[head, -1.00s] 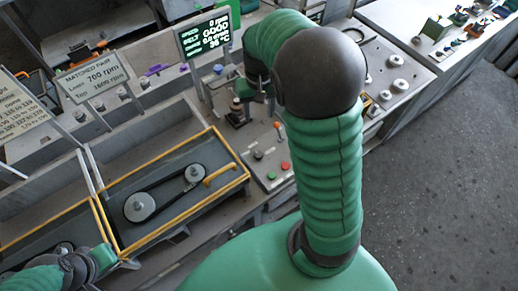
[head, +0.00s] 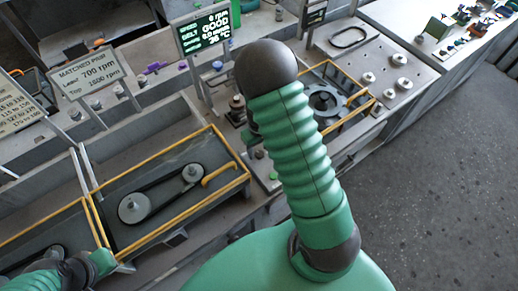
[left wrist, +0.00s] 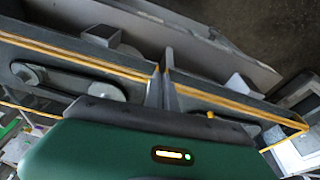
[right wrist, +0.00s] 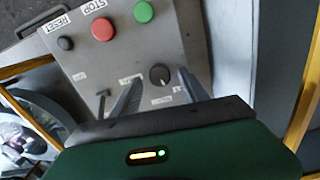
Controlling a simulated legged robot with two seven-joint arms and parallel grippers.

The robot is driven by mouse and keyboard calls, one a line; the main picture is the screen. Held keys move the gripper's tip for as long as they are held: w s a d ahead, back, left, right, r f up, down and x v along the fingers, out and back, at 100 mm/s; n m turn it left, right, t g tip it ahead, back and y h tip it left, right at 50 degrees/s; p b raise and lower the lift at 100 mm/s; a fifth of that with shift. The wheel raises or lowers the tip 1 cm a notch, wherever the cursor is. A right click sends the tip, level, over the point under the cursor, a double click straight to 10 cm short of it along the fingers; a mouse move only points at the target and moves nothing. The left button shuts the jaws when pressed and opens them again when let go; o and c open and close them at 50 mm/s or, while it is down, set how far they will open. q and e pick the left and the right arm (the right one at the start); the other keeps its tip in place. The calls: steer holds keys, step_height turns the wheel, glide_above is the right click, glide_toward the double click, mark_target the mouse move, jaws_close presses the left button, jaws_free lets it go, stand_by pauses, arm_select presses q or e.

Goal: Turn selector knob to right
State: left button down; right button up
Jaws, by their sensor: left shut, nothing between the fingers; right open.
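The selector knob (right wrist: 160,74) is a round black knob on the grey control panel (right wrist: 196,45) in the right wrist view. My right gripper (right wrist: 160,90) is open, with one finger on each side of the knob in that picture. I cannot tell whether the fingers touch it. Small white labels surround the knob; I cannot read its setting. In the head view my right arm covers the knob and most of the panel. My left gripper (left wrist: 162,76) is shut and empty, above the yellow-edged bays in the left wrist view.
A black button (right wrist: 65,43), a red button (right wrist: 103,29) and a green button (right wrist: 143,12) sit beyond the knob. A small metal toggle (right wrist: 102,101) stands left of the fingers. A yellow-edged belt bay (head: 225,140) lies left of the panel, beside a lit display (head: 205,30).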

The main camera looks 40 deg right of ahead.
steer(key=shift+s+f, duration=0.1)
steer(key=shift+f, duration=0.3)
jaws_close()
steer(key=m, duration=0.5)
steer(key=shift+p, duration=0.35)
jaws_free()
steer(key=shift+r, duration=0.1)
